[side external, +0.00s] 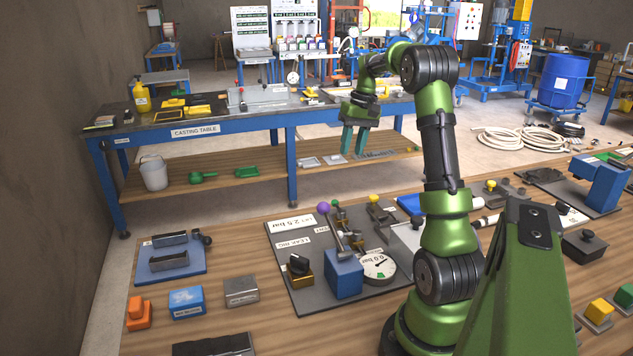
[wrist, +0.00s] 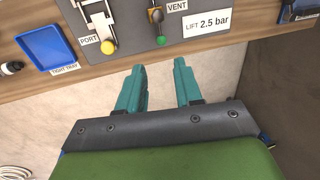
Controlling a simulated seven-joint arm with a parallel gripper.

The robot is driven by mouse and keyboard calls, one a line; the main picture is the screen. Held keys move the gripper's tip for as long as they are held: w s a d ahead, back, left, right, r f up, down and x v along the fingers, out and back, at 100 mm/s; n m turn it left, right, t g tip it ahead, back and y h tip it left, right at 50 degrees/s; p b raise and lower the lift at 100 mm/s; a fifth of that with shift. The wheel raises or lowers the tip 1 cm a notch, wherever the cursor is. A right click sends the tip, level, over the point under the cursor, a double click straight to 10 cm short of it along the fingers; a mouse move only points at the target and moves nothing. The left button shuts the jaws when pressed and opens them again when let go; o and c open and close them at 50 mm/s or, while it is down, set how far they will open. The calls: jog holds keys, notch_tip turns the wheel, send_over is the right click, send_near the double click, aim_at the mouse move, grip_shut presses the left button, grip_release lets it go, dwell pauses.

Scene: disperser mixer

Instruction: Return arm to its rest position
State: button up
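My gripper (side external: 355,138) shows in the side external view, at the end of my raised green arm, pointing down. It hangs past the far edge of the wooden bench, in front of the casting table (side external: 230,128). In the wrist view my gripper (wrist: 160,82) has its two teal fingers spread apart, with nothing between them. The floor shows in the gap. The bench edge with the leak rig panel (wrist: 120,30) lies beyond the fingertips. The panel also shows in the side external view (side external: 300,285), nearer than the gripper.
On the panel stand a purple-knobbed lever (side external: 323,208), a blue block (side external: 343,274) and a pressure gauge (side external: 379,266). A blue tray (wrist: 50,46) lies beside the panel. A blue fixture (side external: 170,258) sits at the bench's left. The floor between bench and casting table is clear.

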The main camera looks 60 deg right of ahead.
jog(key=w+a+r+t+h, duration=0.2)
jog(key=a, duration=1.8)
jog(key=s+a+n+t+y, duration=0.1)
jog(key=s+a+n+t, duration=0.1)
jog(key=a, duration=0.7)
jog(key=s+a+r+n+t+y, duration=0.1)
jog(key=s+a, duration=0.4)
jog(key=a, duration=0.5)
jog(key=shift+s+r+n+t, duration=0.3)
jog(key=shift+n+t, duration=0.1)
jog(key=shift+n, duration=0.5)
